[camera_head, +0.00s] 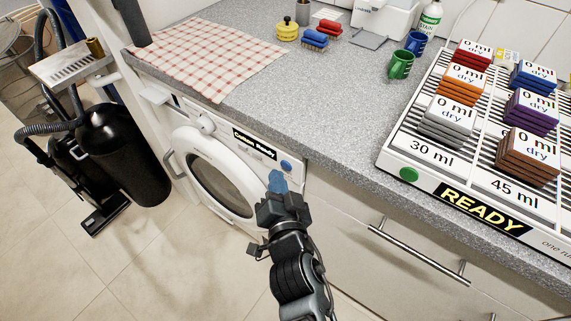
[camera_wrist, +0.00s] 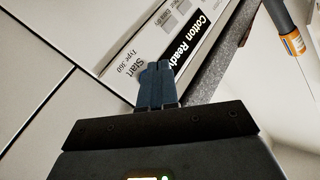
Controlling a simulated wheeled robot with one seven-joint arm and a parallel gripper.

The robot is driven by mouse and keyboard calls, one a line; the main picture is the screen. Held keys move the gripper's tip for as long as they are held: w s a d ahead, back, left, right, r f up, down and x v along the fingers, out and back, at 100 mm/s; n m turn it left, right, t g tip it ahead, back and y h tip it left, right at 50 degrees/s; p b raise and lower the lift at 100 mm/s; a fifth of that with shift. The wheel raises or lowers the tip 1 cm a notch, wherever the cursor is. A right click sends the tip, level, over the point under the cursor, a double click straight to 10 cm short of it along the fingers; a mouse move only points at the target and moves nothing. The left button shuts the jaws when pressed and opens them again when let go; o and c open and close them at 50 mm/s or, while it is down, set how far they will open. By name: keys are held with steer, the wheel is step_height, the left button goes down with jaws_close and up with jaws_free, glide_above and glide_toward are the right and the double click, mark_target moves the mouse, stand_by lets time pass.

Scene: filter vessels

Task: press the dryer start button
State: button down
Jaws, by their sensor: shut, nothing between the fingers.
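The dryer (camera_head: 180,150) is a white front-loading machine under the counter, with a round door. Its black display (camera_head: 255,144) reads "Cotton Ready" and also shows in the wrist view (camera_wrist: 188,42). A round blue button (camera_head: 286,166) sits right of the display. My gripper (camera_head: 277,181) is shut and empty, with its blue fingertips just below the button in the head view. I cannot tell whether the fingertips touch the panel.
The grey counter (camera_head: 320,115) overhangs the dryer panel. A drawer handle (camera_head: 415,252) sticks out to the right. On the counter are a checked cloth (camera_head: 205,55), brushes, mugs and a white rack (camera_head: 400,160) with a "READY" display. A black vacuum (camera_head: 120,150) stands left.

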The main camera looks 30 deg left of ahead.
steer(key=shift+w, duration=0.15)
stand_by(0.7)
steer(key=shift+w, duration=0.3)
